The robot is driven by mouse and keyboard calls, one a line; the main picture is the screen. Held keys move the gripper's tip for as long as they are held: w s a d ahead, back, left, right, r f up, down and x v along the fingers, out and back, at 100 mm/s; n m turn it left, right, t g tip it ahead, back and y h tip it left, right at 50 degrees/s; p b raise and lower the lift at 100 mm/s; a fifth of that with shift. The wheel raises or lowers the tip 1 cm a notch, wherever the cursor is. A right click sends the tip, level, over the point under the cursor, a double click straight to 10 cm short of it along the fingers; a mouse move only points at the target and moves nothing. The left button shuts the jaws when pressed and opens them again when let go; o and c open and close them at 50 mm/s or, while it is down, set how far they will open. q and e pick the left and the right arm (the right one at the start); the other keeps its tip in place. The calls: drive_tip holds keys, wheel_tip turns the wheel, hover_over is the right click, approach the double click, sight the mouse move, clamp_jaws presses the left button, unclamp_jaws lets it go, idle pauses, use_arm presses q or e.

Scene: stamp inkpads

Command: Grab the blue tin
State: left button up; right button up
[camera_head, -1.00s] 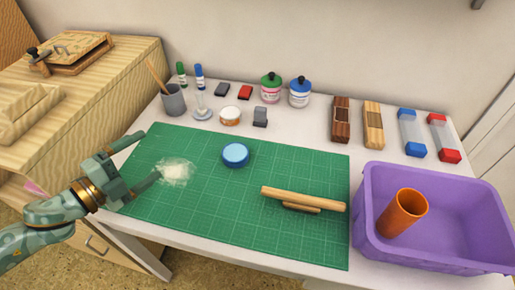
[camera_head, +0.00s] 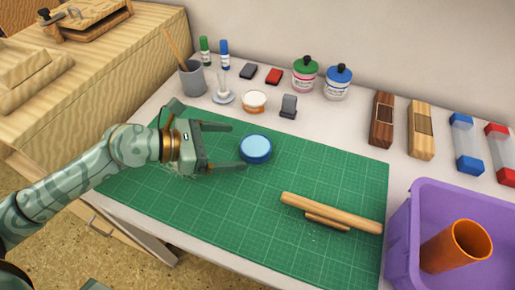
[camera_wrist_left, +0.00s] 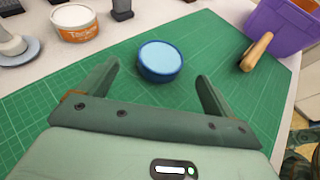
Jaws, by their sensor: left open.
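The blue tin (camera_head: 256,148) is a short round tin with a light blue lid, lying flat on the green cutting mat (camera_head: 230,212). It also shows in the left wrist view (camera_wrist_left: 160,60), just beyond the gap between the fingertips. My left gripper (camera_head: 236,147) is open and empty, its fingers pointing at the tin from the left. In the left wrist view the left gripper (camera_wrist_left: 156,76) has its two fingers spread wide, with the tin ahead of them and apart from them. My right gripper is not in view.
A wooden rolling pin (camera_head: 332,212) lies on the mat to the right. A purple bin (camera_head: 405,240) holds an orange cylinder (camera_head: 456,246). Behind the mat stand a white tub (camera_head: 254,101), a grey stamp (camera_head: 289,106) and a grey cup (camera_head: 192,78). The mat's front part is clear.

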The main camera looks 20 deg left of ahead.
sight(256, 145)
use_arm(q)
drive_tip(key=b+x, duration=0.2)
drive_tip(key=x, duration=0.5)
drive_tip(key=shift+d+f+b, duration=0.1)
drive_tip(key=shift+f+b, duration=0.1)
drive_tip(key=shift+b, duration=0.15)
drive_tip(key=shift+r, duration=0.15)
drive_tip(key=c, duration=1.2)
drive_tip(key=shift+c, duration=0.2)
